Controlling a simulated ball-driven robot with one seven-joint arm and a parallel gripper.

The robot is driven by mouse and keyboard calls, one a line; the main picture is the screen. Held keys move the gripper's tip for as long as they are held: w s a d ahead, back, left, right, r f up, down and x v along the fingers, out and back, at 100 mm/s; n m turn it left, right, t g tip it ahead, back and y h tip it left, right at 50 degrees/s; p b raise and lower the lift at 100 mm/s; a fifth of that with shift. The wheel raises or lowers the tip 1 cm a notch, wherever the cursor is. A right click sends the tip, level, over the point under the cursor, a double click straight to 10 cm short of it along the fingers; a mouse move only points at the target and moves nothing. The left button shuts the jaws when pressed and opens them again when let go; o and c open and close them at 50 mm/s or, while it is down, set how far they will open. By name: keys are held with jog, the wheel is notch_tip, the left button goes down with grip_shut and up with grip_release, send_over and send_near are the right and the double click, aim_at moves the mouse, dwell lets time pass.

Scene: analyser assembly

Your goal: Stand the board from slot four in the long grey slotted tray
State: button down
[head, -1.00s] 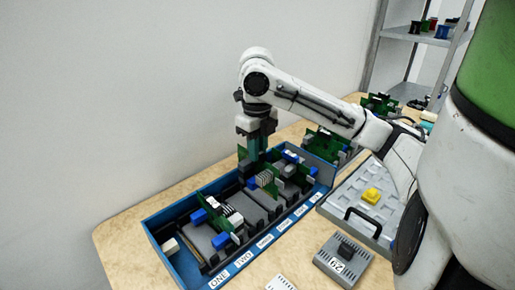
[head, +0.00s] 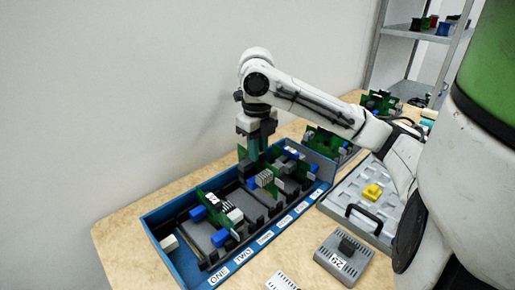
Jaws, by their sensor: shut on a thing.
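My gripper (head: 257,158) points straight down over the back part of a blue open box (head: 160,238). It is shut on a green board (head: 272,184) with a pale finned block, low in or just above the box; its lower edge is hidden. Other green boards with blue and grey parts stand in the box, one near the front left (head: 213,204). Labels run along the box's near edge, with ONE at the front end; I cannot tell which slot the held board is over. A grey holder with green boards (head: 325,143) stands behind the box; I cannot tell if it is the slotted tray.
A pale grey case (head: 345,200) with a black handle and a yellow block (head: 372,192) lies right of the box. More green boards (head: 380,103) stand at the back. A metal shelf (head: 420,38) is behind the table.

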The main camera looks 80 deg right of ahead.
aim_at(258, 167)
jog(key=shift+f+b, duration=2.3)
jog(key=shift+f, duration=0.65)
dwell(1.6)
jog(key=c, duration=1)
grip_release()
jog(key=shift+o, duration=0.8)
jog(key=shift+r+p, duration=1.6)
jog(key=shift+r, duration=0.1)
